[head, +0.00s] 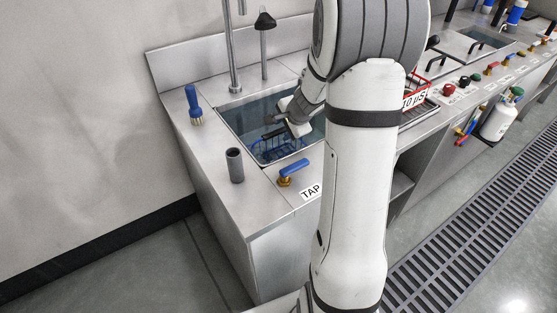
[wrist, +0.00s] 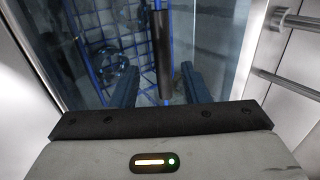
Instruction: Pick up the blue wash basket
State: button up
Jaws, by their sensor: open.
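The blue wash basket (head: 277,148) is a blue wire basket inside the sink basin (head: 247,150). Its wire mesh (wrist: 92,62) shows in the wrist view, with a dark grip bar (wrist: 162,45) on its handle. My gripper (head: 284,132) reaches down into the basin over the basket. In the wrist view my gripper (wrist: 159,72) has its two fingers apart, with the dark grip bar appearing between them. I cannot tell whether either finger touches the bar. Part of the basket is hidden by my gripper and the basin's near edge.
A blue-handled brush (head: 194,106) and a grey cup (head: 235,165) stand on the counter left of the basin. A blue-levered tap valve (head: 293,170) is at its front edge. A tall spout (head: 234,60) rises behind. A red-framed, labelled item (head: 415,96) is to the right.

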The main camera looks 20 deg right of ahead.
aim_at(279, 131)
jog(key=x, duration=0.4)
jog(key=shift+w+a+f+b, duration=0.2)
jog(key=shift+w+f+b, duration=0.05)
jog(key=shift+w+b, duration=0.1)
jog(key=shift+s, duration=0.1)
jog(key=shift+c, duration=0.5)
grip_shut()
jog(key=shift+r, duration=0.1)
